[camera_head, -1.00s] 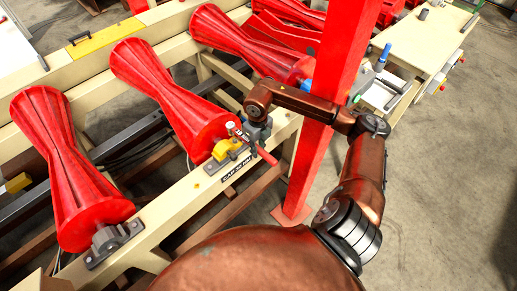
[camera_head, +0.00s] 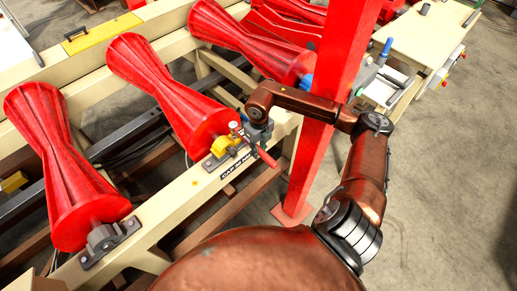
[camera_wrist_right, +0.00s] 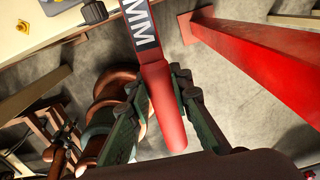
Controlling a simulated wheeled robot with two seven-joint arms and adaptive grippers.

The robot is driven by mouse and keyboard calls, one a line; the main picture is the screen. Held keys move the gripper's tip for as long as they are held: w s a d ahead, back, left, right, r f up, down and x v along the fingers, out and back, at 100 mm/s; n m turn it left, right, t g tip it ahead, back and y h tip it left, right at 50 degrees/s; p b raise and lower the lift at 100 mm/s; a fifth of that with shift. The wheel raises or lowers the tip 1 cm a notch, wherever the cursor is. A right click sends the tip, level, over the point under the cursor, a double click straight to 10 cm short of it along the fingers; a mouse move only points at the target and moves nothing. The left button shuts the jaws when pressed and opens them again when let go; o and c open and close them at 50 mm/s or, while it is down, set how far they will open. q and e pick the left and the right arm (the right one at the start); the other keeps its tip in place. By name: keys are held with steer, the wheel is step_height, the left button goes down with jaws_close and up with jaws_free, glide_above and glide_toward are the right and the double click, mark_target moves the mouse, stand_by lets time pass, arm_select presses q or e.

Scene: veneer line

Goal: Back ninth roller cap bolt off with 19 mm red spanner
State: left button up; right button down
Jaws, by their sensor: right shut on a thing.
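My right gripper (camera_head: 259,134) is at the spanner, beside the cap. In the right wrist view the green fingers of my right gripper (camera_wrist_right: 152,100) are shut on the red spanner handle (camera_wrist_right: 168,112). A strip lettered "MM" shows in line with the handle there. The spanner's jaw and the bolt are too small or hidden to tell whether they are engaged. My left gripper is not in view.
A red upright post (camera_head: 330,100) stands close to the right of my right gripper, behind my forearm. The cream beam (camera_head: 185,197) carries the roller caps and a black label. Another roller (camera_head: 65,165) is at the left. A cream bench (camera_head: 430,45) stands at the upper right.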

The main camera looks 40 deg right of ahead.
steer(key=w+a+m+p, duration=0.1)
steer(key=w+a+m, duration=0.3)
steer(key=a+m, duration=0.4)
steer(key=a+f, duration=0.1)
steer(key=a, duration=0.2)
stand_by(0.5)
steer(key=shift+a+f+b, duration=0.15)
steer(key=shift+f+b, duration=0.35)
steer(key=shift+f, duration=0.3)
stand_by(0.4)
stand_by(0.4)
